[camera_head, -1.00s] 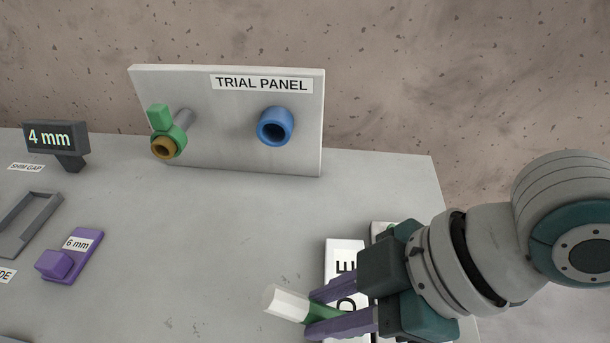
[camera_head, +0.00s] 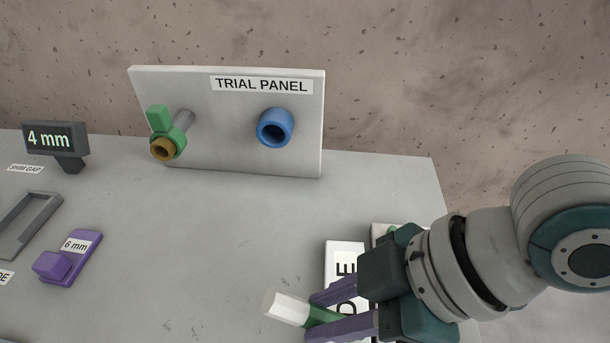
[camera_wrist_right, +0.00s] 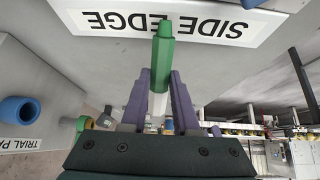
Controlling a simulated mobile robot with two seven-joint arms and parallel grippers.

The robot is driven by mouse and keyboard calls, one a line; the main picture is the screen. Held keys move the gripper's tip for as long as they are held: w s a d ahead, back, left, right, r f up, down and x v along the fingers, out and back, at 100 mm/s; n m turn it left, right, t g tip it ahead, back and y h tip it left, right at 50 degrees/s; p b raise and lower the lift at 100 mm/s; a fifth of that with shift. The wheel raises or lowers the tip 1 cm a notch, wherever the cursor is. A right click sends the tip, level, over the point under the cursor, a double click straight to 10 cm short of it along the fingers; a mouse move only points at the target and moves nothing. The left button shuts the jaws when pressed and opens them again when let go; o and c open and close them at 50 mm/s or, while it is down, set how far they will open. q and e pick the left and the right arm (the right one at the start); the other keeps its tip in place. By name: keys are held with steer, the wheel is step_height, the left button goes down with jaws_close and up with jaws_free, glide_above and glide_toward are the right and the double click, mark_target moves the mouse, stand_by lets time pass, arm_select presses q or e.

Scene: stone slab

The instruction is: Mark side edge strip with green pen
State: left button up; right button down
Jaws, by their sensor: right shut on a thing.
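The green pen has a green hexagonal body (camera_head: 324,316) and a white end (camera_head: 288,308). My right gripper (camera_head: 312,318) is shut on it near the front right of the slab. In the right wrist view the green pen (camera_wrist_right: 162,52) stands between my purple fingers, its green end overlapping the side edge strip (camera_wrist_right: 105,22). That strip is white with black SIDE EDGE lettering, upside down there. In the head view the white strip (camera_head: 346,249) is partly hidden by my gripper. I cannot tell whether the pen touches the strip. My left gripper is not in view.
The trial panel (camera_head: 225,105) stands at the back with a blue ring (camera_head: 275,128) and a green-and-brass fitting (camera_head: 165,140). At left are a 4 mm display (camera_head: 55,138), a grey tray (camera_head: 28,220) and a purple 6 mm block (camera_head: 72,258). The middle slab is clear.

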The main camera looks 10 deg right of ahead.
mark_target(304, 309)
steer(key=shift+f+b, duration=0.3)
steer(key=shift+f, duration=0.1)
steer(key=shift+f, duration=0.1)
stand_by(1.0)
steer(key=shift+a, duration=0.3)
stand_by(0.4)
steer(key=shift+w+a+p, duration=0.15)
steer(key=shift+a+p, duration=0.2)
steer(key=shift+a, duration=0.05)
stand_by(0.6)
steer(key=shift+w+a, duration=0.1)
steer(key=shift+a, duration=0.15)
steer(key=shift+w+a, duration=0.15)
steer(key=shift+a, duration=0.35)
stand_by(0.8)
steer(key=shift+w+a, duration=0.1)
steer(key=shift+a, duration=0.2)
stand_by(0.5)
